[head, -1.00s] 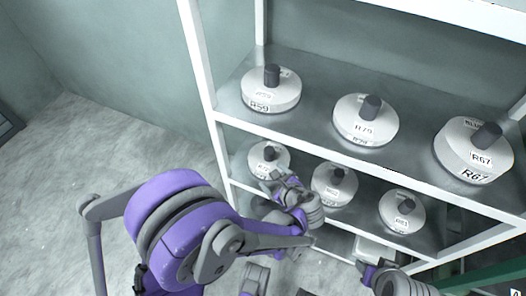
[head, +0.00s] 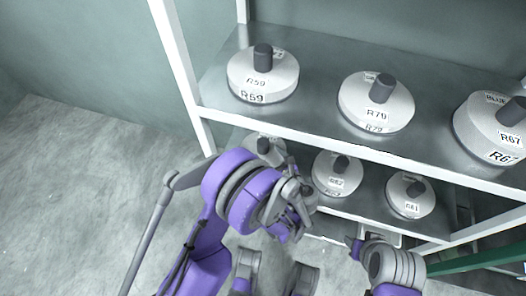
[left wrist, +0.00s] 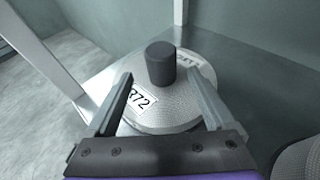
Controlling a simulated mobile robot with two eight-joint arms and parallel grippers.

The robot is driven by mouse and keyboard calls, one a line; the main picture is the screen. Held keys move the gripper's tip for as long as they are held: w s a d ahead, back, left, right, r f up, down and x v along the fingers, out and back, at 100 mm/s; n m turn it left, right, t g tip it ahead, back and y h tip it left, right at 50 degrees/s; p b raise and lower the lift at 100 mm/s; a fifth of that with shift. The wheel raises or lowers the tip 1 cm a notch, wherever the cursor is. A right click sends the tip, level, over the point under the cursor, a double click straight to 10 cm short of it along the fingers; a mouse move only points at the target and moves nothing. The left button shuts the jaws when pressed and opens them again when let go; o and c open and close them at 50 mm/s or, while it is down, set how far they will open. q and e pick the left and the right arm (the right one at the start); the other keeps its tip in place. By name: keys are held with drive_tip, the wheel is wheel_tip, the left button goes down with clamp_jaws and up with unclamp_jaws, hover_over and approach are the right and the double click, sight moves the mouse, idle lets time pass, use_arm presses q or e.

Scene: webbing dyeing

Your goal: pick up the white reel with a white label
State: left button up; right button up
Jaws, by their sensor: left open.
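The white reel labelled R72 (left wrist: 172,118) fills the middle of the left wrist view, with a white label on its side and a dark grey knob (left wrist: 160,62) on top. In the head view, a reel at the left of the lower shelf (head: 266,146) is mostly hidden behind my left arm; it appears to be this one. My left gripper (left wrist: 160,78) is open, its fingers on either side of the knob with gaps. The left gripper also shows in the head view (head: 290,195). My right gripper (head: 362,250) is low at the right; its jaws are unclear.
The upper shelf holds white reels R59 (head: 262,78), R79 (head: 375,105) and R67 (head: 490,128). Two more reels, (head: 336,175) and (head: 410,195), stand on the lower shelf. A white shelf post (head: 180,75) rises at the left. The floor at left is clear.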

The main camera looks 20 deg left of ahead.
sight(266, 149)
use_arm(q)
drive_tip(key=x, duration=0.5)
drive_tip(key=shift+w+a+r+b, duration=0.1)
drive_tip(key=shift+w+r+b, duration=0.15)
drive_tip(key=shift+w+b, duration=0.1)
drive_tip(key=shift+s, duration=0.1)
clamp_jaws()
